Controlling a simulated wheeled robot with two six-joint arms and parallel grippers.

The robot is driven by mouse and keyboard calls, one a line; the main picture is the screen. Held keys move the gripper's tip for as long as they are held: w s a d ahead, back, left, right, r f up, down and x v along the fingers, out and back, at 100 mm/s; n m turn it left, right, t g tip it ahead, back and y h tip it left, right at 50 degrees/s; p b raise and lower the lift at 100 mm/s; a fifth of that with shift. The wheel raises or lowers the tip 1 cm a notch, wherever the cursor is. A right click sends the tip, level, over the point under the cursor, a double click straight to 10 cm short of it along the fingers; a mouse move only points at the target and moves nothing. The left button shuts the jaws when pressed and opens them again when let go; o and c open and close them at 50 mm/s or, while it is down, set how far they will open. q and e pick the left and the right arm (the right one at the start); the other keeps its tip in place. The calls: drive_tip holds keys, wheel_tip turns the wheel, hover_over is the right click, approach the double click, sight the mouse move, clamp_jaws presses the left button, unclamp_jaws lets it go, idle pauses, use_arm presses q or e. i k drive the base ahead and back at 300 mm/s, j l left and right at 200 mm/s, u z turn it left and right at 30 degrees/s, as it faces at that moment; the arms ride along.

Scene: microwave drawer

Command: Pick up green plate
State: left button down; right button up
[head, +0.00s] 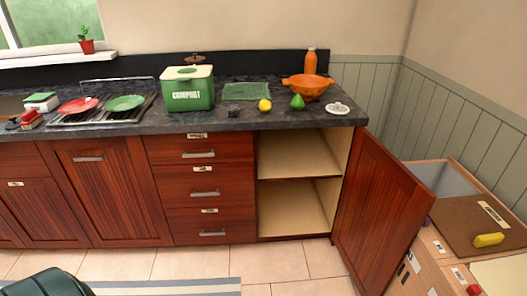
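The green plate (125,103) lies on the drying rack (92,118) on the dark countertop, at the left of the head view. A red plate (78,105) lies just left of it on the same rack. Neither of my grippers shows in the head view, so I cannot see their state. Nothing is touching the green plate from above.
A green compost bin (188,95) stands right of the rack. An orange colander (307,87), a lemon (264,105) and a green pear (298,102) sit farther right. A cabinet door (378,215) hangs open at right. The floor (270,262) ahead is mostly clear.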

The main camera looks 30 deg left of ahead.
sight(127, 103)
drive_tip(key=u, duration=0.85)
